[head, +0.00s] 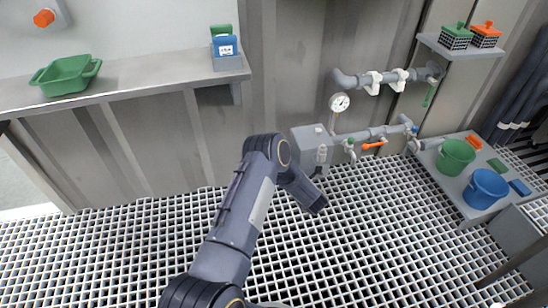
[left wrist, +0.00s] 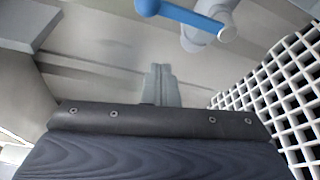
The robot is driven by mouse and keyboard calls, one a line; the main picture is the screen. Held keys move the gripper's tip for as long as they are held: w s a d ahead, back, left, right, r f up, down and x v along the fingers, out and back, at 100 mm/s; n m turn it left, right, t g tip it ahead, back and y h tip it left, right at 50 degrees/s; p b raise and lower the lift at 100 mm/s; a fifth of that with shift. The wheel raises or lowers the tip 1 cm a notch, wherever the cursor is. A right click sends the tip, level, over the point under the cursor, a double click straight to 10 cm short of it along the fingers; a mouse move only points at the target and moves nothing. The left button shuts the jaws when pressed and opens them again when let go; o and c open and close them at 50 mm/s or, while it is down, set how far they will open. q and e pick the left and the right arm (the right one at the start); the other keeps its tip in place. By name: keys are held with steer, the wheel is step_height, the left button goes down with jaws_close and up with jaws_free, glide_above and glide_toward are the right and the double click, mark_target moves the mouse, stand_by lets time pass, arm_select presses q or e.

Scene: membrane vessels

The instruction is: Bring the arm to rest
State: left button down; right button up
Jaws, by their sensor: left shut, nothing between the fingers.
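My left arm (head: 240,210) rises from the bottom of the head view, bends at a dark joint and ends in front of the grey wall box. In the left wrist view my left gripper (left wrist: 160,72) has its pale grey fingers together with nothing between them. A blue lever (left wrist: 185,14) on a white fitting (left wrist: 207,30) shows above and to the right of the fingertips, apart from them. How far it is in depth I cannot tell. My right gripper is in neither view.
A grey box (head: 308,140) with a gauge (head: 340,102) and pipes is on the wall. A shelf (head: 140,78) holds a green tray (head: 66,75). A right-hand bench (head: 452,200) bears a green bucket (head: 456,155) and a blue bucket (head: 485,189). The grating floor (head: 370,240) is clear.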

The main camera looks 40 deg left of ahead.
arm_select(q)
steer(key=shift+p+v, duration=0.5)
steer(key=shift+v, duration=1.85)
